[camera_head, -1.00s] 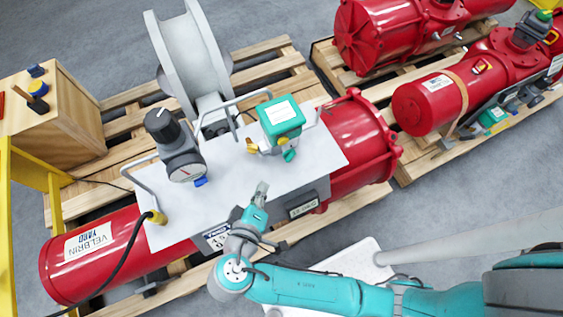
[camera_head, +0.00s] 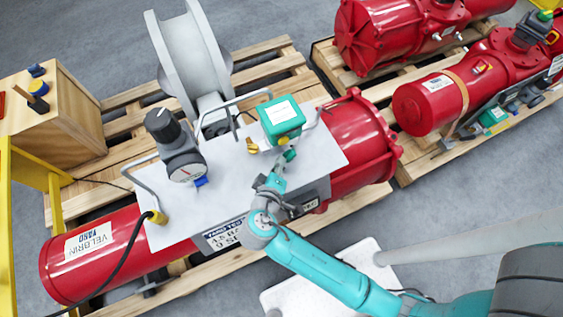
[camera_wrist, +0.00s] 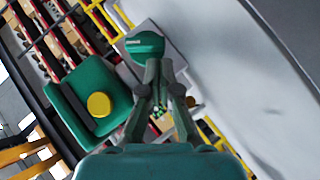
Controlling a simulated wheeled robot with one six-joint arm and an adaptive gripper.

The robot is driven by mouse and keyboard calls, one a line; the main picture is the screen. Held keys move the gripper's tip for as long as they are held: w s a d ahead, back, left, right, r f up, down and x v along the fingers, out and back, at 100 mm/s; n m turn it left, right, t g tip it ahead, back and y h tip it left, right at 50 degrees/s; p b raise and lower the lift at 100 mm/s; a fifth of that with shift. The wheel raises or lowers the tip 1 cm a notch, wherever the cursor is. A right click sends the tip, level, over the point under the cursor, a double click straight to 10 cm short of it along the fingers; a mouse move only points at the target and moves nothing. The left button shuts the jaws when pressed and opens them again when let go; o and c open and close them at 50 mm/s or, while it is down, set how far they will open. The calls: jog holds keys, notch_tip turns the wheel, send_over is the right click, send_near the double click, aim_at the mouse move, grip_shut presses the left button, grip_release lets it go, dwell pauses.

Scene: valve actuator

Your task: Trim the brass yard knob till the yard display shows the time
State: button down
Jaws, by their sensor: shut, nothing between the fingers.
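In the head view a green regulator box (camera_head: 282,117) stands on the white plate, with a brass knob (camera_head: 253,146) at its lower left. My gripper (camera_head: 278,172) is shut and empty, just below a green knob (camera_head: 289,155) on the regulator's near side. In the wrist view my fingers (camera_wrist: 158,70) point at a green cap (camera_wrist: 145,43); whether they touch it I cannot tell. A round yellow-brass face (camera_wrist: 99,104) shows on the green box left of the fingers. The yard display (camera_head: 225,235) is on the plate's front; its digits are too small to read surely.
A black-knobbed gauge regulator (camera_head: 177,145) stands left on the plate (camera_head: 225,185). A dark second label or display (camera_head: 303,207) is partly behind my arm. A grey wheel (camera_head: 190,60) stands behind. Red cylinders (camera_head: 435,100) lie on pallets at right.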

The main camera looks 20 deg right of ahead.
jog(key=shift+d+f, duration=0.25)
jog(key=shift+d, duration=0.1)
jog(key=shift+f, duration=0.1)
